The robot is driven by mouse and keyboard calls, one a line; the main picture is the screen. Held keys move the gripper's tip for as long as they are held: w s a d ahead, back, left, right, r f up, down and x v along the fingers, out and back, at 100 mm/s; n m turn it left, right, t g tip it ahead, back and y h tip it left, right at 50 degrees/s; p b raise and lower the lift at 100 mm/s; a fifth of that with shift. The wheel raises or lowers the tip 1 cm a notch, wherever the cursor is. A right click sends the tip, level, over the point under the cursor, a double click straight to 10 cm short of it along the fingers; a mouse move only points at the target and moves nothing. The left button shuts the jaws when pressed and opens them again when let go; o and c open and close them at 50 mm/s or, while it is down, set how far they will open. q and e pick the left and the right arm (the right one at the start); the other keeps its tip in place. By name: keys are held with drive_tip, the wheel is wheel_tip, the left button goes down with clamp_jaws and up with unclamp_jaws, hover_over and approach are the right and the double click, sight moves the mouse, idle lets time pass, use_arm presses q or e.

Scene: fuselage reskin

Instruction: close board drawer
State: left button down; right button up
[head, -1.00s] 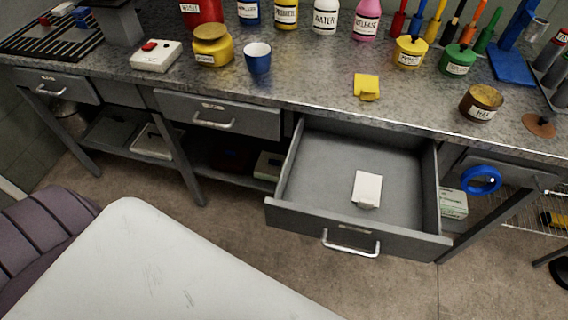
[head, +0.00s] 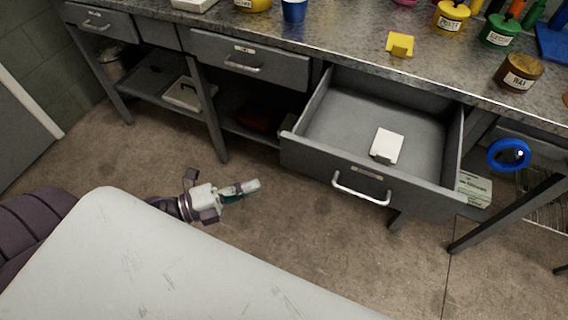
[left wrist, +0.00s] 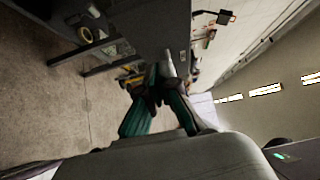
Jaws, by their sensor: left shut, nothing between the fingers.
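The board drawer (head: 325,164) is pulled well out of the grey workbench at the right of the head view. Its silver bar handle (head: 361,190) is on the front panel. A small white box (head: 387,146) lies inside on the drawer floor. My left gripper (head: 251,187) is shut and empty, left of the drawer front and apart from it, over the floor. In the left wrist view its fingers (left wrist: 166,68) are together, pointing toward the bench. My right gripper is not in view.
Other bench drawers (head: 248,62) are shut. The bench top holds a yellow block (head: 400,44), a blue cup (head: 294,9) and several paint pots. A blue ring (head: 509,155) is right of the drawer. The floor (head: 310,230) before the drawer is clear.

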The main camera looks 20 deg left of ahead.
sight(301, 160)
use_arm(q)
drive_tip(key=x, duration=0.3)
drive_tip(key=w+a+p+x, duration=0.1)
drive_tip(key=x, duration=0.5)
drive_tip(key=shift+w+a, duration=0.2)
drive_tip(key=shift+w, duration=0.55)
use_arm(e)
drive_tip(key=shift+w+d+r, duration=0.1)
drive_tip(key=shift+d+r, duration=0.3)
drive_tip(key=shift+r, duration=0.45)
